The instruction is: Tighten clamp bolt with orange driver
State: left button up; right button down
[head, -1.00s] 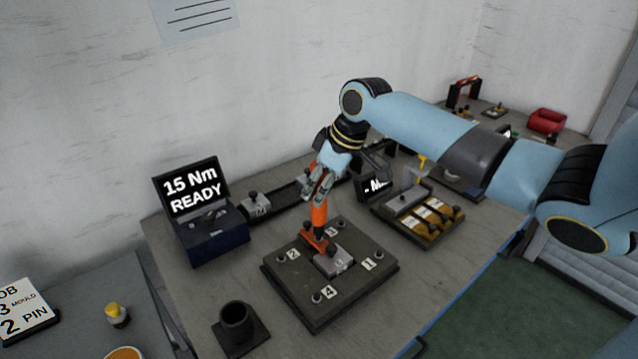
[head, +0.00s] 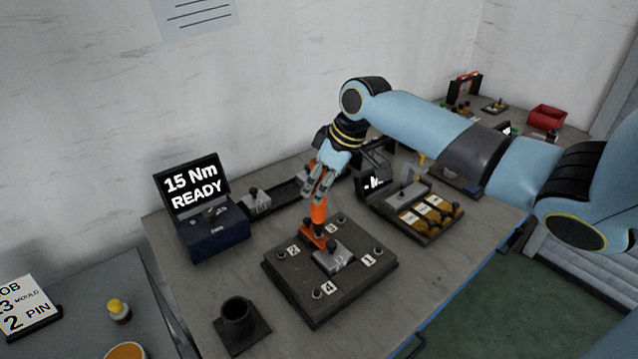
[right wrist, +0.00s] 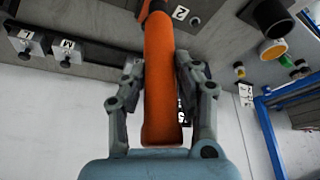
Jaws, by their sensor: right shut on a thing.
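The orange driver (head: 319,212) stands nearly upright over the dark clamp plate (head: 283,282), its lower end near the plate's back-left side, by the labels 2 and 3. Which bolt its tip touches is hidden. My right gripper (head: 319,190) is shut on the driver's handle from above. In the right wrist view the orange handle (right wrist: 160,85) lies between both fingers. A grey metal block (head: 335,256) sits in the middle of the plate, with bolts at the numbered corners (head: 317,294). My left gripper is not in view.
A torque display (head: 192,187) reading "15 Nm READY" stands on a dark blue box at the left. A black cup (head: 236,312) stands at the front. A tray with yellow parts (head: 430,217) lies right of the plate. The bench front is mostly clear.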

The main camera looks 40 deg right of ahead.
dwell(0.4)
jog(key=shift+p, duration=0.35)
dwell(0.4)
jog(key=shift+p, duration=0.3)
jog(key=shift+f+b, duration=0.5)
jog(key=shift+f, duration=0.35)
dwell(1.0)
jog(key=shift+s+f, duration=0.15)
jog(key=shift+f, duration=0.4)
dwell(1.2)
jog(key=shift+r, duration=0.1)
